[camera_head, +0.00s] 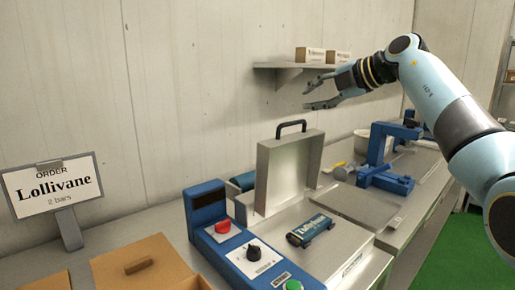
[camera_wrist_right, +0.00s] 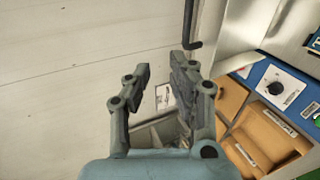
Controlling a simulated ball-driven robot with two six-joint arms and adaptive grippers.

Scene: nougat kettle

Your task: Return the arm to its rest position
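My right arm (camera_head: 435,90) reaches in from the right in the head view. My right gripper (camera_head: 320,95) is raised in the air in front of the wall, below the wall shelf (camera_head: 282,66). Its fingers are apart with nothing between them. In the right wrist view the same gripper (camera_wrist_right: 162,75) also shows a clear gap between its fingers. My left gripper is not in view.
Below stands a machine with a raised metal lid (camera_head: 288,168), a blue control panel (camera_head: 232,240) and a dark wrapped bar (camera_head: 310,230). An order sign (camera_head: 55,190) reads "Lollivane, 2 bars".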

